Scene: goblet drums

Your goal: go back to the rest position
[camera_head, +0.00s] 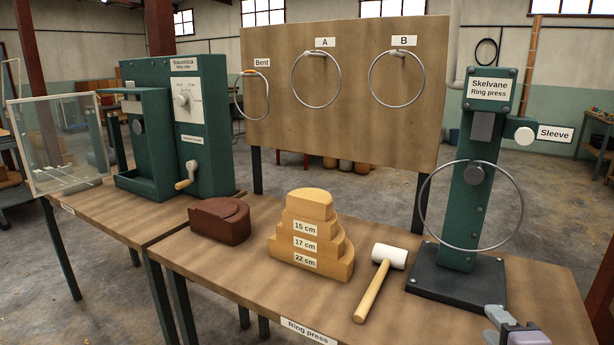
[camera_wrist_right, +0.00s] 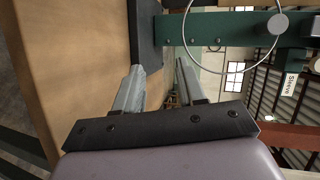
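My right gripper (camera_head: 500,318) is at the lower right of the head view, near the front edge of the bench and in front of the ring press. In the right wrist view its two fingers (camera_wrist_right: 160,75) stand apart with nothing between them. The green Skelvane ring press (camera_head: 465,215) stands on a black base (camera_head: 455,278). A metal ring (camera_head: 522,205) hangs at the press around its round knob; it also shows in the right wrist view (camera_wrist_right: 187,45), apart from the fingers. My left gripper is not in view.
A mallet (camera_head: 371,290), a stepped wooden block (camera_head: 310,240) and a brown block (camera_head: 219,222) sit on the bench (camera_head: 230,270). Behind, a board (camera_head: 340,130) holds rings labelled Bent, A and B. A green ring roller (camera_head: 205,130) stands left.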

